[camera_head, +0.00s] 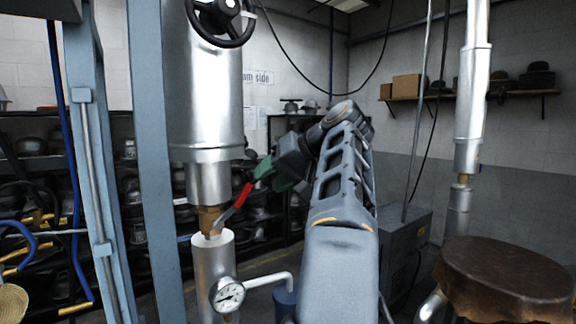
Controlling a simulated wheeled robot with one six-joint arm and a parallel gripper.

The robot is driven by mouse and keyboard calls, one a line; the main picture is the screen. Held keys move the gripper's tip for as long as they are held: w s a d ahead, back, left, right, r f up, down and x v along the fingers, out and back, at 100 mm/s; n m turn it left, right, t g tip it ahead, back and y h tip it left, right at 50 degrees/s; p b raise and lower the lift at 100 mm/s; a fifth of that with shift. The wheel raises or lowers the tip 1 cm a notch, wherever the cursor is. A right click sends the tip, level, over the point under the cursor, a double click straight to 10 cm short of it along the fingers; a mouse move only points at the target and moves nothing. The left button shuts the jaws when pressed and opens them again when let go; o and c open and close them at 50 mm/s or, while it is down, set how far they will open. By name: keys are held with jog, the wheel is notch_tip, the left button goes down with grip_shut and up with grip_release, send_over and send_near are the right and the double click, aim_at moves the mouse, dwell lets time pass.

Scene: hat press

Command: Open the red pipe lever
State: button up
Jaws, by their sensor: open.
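The red pipe lever (242,195) shows left of centre in the head view. Its red handle slants up to the right from a bare metal shank, which meets a brass valve (211,222) on the silver vertical pipe. My gripper (262,178), with dark green fingers, is just up and right of the handle's upper end. The fingers are open and spread near that end. I cannot tell whether they touch the lever or reach around it. My arm comes up from the lower middle of the picture and hides what is behind it.
A pressure gauge (228,295) juts from the lower pipe (213,262). A black handwheel (220,20) is above. Blue-grey posts (155,160) stand close on the left. A brown round-topped block (505,275) is at lower right. Racks of metal hat forms line the back.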

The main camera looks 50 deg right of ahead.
jog(key=shift+p+v, duration=0.3)
jog(key=shift+v, duration=2.1)
jog(key=shift+c, duration=0.2)
